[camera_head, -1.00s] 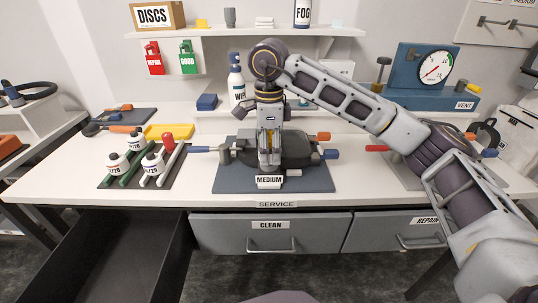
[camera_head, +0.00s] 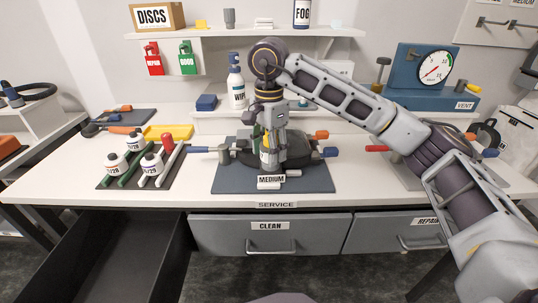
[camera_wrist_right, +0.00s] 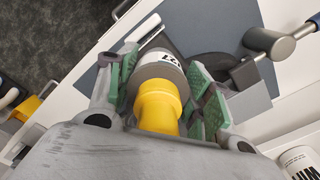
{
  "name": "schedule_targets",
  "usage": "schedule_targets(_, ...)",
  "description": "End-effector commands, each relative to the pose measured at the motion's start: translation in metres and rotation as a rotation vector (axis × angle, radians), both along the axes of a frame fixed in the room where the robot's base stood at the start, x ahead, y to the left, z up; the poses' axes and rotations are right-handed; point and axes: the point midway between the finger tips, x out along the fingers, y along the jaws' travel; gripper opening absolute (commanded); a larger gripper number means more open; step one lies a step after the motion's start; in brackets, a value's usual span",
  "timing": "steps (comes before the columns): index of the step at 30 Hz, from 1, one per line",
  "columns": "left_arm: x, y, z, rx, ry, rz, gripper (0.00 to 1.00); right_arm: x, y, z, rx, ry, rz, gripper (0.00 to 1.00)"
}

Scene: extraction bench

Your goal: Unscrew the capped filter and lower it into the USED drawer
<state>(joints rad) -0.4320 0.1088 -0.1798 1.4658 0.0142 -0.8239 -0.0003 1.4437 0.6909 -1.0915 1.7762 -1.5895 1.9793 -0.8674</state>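The capped filter stands upright on the dark respirator on the blue-grey mat (camera_head: 318,185) behind the MEDIUM label. Its yellow cap (camera_wrist_right: 160,105) and grey body with a white label (camera_wrist_right: 163,66) show in the right wrist view. My right gripper (camera_head: 268,150) points straight down over it. Whether the thread is still engaged is hidden. A dark drawer (camera_head: 120,255) stands open at lower left, and its label is not visible. My left gripper is not in view.
A rack (camera_head: 108,181) with several white filters and a red cylinder stands left of the mat. The CLEAN drawer (camera_head: 300,237) and REPAIR drawer (camera_head: 385,236) are shut. A gauge stand (camera_head: 425,70) is at back right. The front bench strip is clear.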

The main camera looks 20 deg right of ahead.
Motion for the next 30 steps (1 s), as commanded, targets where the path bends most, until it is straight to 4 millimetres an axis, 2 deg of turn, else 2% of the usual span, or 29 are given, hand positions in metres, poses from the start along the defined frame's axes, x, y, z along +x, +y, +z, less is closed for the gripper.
schedule_targets(1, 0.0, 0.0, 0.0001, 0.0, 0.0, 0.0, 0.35, 0.0001, 0.0007, 0.0005, 0.001, -0.002, -0.002, 0.58)
schedule_targets(4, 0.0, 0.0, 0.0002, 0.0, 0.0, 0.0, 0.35, 0.0, 0.0006, 0.0005, 0.0, -0.001, -0.003, 0.71)
schedule_targets(5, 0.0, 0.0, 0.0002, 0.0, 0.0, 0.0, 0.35, 0.0, 0.0005, 0.0004, 0.0, -0.001, -0.003, 0.71)
schedule_targets(17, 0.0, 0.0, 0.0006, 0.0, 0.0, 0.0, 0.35, -0.0003, 0.0002, 0.0001, 0.0, 0.0, -0.025, 0.71)
schedule_targets(30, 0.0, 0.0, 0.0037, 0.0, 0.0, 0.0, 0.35, -0.0003, 0.0002, 0.0001, 0.0, 0.001, -0.256, 0.71)
